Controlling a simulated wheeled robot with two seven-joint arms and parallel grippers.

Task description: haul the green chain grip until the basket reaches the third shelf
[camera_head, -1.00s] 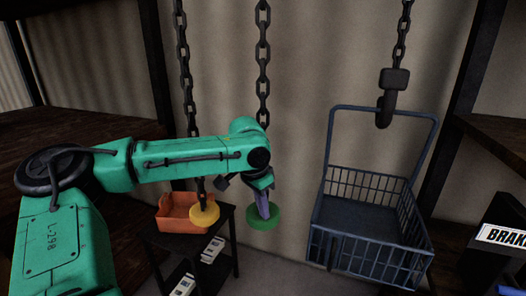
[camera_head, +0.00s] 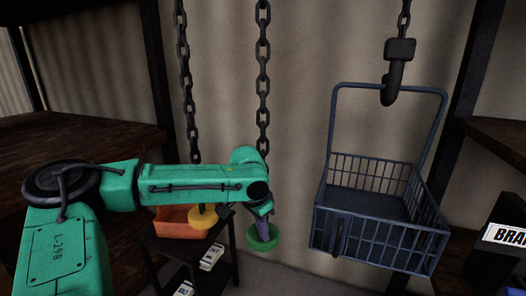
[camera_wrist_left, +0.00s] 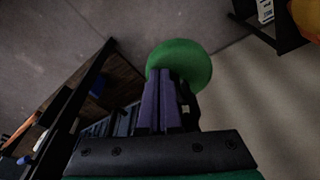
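The green chain grip (camera_head: 263,238) is a round disc at the lower end of the middle dark chain (camera_head: 263,60). My left gripper (camera_head: 264,228) reaches it from above, its purple fingers shut on it. In the left wrist view, the fingers (camera_wrist_left: 168,95) are close together against the green disc (camera_wrist_left: 185,62), and the exact contact is partly hidden. The blue wire basket (camera_head: 375,205) hangs from a dark hook (camera_head: 393,85) on the right chain. Its floor is below the dark shelf (camera_head: 495,135) at the right. My right gripper is not in view.
A yellow grip (camera_head: 203,217) hangs on the left chain, close to my left forearm. Behind it, an orange bin (camera_head: 175,224) sits on a small black stand. A black box with a partly cut-off "BRAKE" label (camera_head: 508,236) stands at the right edge. Shelving (camera_head: 75,135) fills the left.

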